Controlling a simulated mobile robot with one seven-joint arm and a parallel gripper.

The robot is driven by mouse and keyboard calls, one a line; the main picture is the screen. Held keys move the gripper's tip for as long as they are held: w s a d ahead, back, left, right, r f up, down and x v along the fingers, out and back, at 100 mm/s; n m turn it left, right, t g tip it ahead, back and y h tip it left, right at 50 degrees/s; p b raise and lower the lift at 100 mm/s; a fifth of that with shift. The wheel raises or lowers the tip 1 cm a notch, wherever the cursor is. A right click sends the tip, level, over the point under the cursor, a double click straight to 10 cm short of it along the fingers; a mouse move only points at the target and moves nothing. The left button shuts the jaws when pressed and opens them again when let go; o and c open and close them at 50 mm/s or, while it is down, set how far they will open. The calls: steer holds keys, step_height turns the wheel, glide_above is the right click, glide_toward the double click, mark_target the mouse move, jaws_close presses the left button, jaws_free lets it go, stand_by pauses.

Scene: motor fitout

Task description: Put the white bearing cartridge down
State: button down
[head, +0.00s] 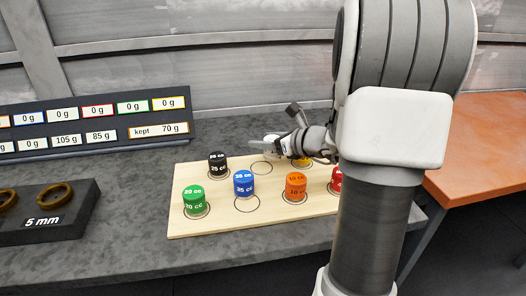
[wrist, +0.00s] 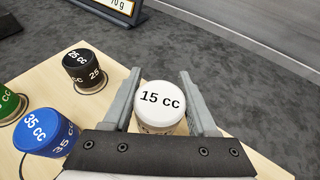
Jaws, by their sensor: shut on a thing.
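The white bearing cartridge (wrist: 160,103), marked 15 cc, stands upright between the two fingers of my gripper (wrist: 160,107) in the wrist view. My gripper is shut on it. In the head view my gripper (head: 272,145) is over the back of the wooden board (head: 225,222), near an empty marked ring (head: 261,168).
The board also holds black (head: 217,163), blue (head: 243,183), green (head: 194,198), orange (head: 296,186), red (head: 336,180) and yellow (head: 302,162) cartridges. A weight display (head: 90,125) and a 5 mm block (head: 45,222) are left.

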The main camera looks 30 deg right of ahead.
steer(key=shift+f+b, duration=0.4)
steer(key=shift+f, duration=1.05)
steer(key=shift+f, duration=0.1)
steer(key=shift+c, duration=1)
jaws_free()
steer(key=shift+f, duration=0.1)
steer(key=shift+r, duration=0.25)
steer(key=p+v, duration=0.2)
steer(key=v, duration=1)
steer(key=shift+p, duration=0.4)
steer(key=shift+a, duration=0.1)
